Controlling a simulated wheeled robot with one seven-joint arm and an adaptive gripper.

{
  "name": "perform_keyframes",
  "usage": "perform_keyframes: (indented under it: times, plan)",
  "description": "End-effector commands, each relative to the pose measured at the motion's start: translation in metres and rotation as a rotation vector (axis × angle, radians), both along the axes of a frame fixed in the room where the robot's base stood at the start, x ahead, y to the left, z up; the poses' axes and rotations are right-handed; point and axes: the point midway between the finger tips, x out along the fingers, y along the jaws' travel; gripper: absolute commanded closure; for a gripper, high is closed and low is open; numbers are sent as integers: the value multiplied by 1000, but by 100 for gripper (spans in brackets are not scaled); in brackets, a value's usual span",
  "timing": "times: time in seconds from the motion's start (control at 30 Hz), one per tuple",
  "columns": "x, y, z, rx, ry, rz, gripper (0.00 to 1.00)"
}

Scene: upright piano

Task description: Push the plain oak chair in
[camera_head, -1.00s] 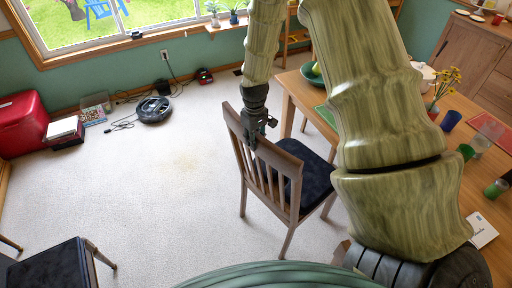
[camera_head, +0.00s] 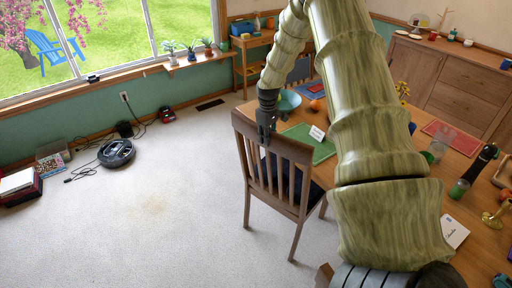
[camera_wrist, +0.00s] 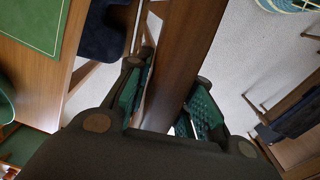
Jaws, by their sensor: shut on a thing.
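The oak chair (camera_head: 283,190) stands at the left side of the dining table (camera_head: 452,192), its slatted back toward me and its dark seat mostly hidden behind the slats. The seat end is close to or under the table edge. My gripper (camera_head: 265,138) comes down from above onto the chair's top rail. In the wrist view, the brown top rail (camera_wrist: 185,60) runs between the two green-padded fingers, and my gripper (camera_wrist: 170,112) is shut on it. My arm hides part of the table.
The table bears a green placemat (camera_head: 308,143), a bowl, cups and a card. A black robot vacuum (camera_head: 116,153) with cables lies by the window wall. The carpet (camera_head: 150,220) left of the chair is clear. A sideboard (camera_head: 440,75) stands at the back right.

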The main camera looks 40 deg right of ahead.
Motion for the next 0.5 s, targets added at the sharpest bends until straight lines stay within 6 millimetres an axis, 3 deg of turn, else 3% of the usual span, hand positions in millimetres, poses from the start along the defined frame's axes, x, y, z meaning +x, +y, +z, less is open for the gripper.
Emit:
perform_keyframes:
  times: [0.2,0.5]
  plan:
    - [7,-28,1,-1,-4,-1,100]
    - [9,-40,2,-2,-4,-1,100]
